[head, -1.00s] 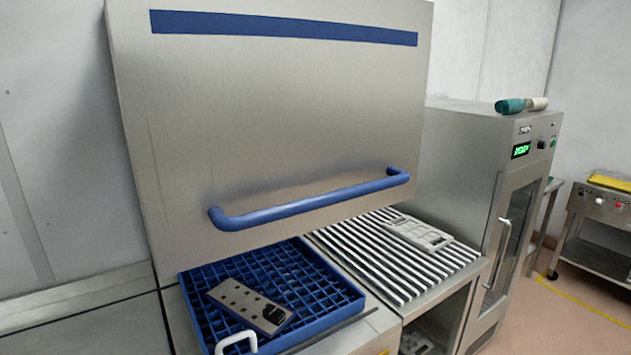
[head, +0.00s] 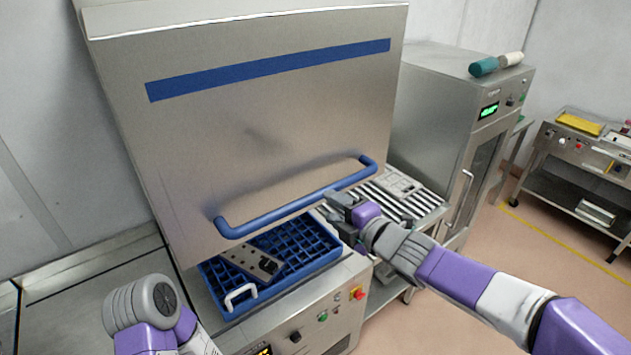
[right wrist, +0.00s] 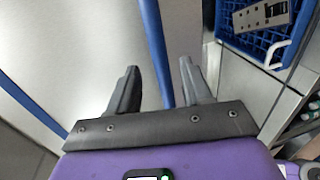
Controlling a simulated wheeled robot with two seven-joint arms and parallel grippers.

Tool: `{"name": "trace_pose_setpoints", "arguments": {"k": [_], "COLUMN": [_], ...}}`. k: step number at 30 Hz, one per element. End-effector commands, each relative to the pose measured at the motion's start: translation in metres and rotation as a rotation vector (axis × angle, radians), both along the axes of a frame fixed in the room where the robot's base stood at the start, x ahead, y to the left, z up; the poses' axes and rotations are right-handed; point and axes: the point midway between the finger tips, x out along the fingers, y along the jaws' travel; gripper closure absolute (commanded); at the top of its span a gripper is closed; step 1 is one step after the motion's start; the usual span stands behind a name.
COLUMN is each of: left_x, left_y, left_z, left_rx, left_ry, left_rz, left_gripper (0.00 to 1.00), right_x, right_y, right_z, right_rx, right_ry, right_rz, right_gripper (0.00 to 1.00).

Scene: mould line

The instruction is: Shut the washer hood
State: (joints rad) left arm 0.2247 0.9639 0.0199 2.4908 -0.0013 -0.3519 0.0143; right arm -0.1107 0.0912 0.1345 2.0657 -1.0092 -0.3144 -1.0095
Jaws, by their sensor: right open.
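The washer hood (head: 250,130) is a large steel panel with a blue stripe. It stands raised above the washer's blue rack (head: 325,245). Its blue bar handle (head: 290,205) runs along the lower edge. My right gripper (head: 338,208) is open at the right part of this handle. In the right wrist view the handle (right wrist: 153,45) passes between the spread fingers of the right gripper (right wrist: 160,68); I cannot tell whether they touch it. My left arm shows at lower left in the head view, but its gripper does not.
A grey mould (head: 250,262) lies in the rack, which has a white handle (head: 240,297). The washer's control panel (head: 325,310) is in front. A slatted table (head: 425,200) and a steel cabinet (head: 430,105) stand to the right. Floor is clear at right.

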Motion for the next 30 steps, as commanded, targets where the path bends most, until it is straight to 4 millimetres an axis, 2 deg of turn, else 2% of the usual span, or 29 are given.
{"name": "trace_pose_setpoints", "arguments": {"k": [16, 28, 30], "left_x": [0.000, 0.000, 0.000], "left_y": [0.000, 0.000, 0.000], "left_z": [-0.001, 0.000, 0.000], "left_rx": [0.000, 0.000, 0.000], "left_ry": [0.001, 0.000, 0.000], "left_rz": [0.000, 0.000, 0.000], "left_gripper": [1.00, 1.00, 1.00], "right_x": [0.053, 0.059, 0.059], "right_y": [0.039, 0.043, 0.043], "right_z": [-0.011, -0.013, -0.013], "right_rx": [-0.005, -0.005, -0.004], "right_ry": [-0.007, -0.007, -0.006], "right_rz": [0.004, 0.002, 0.001], "right_gripper": [0.51, 0.51, 0.60]}}
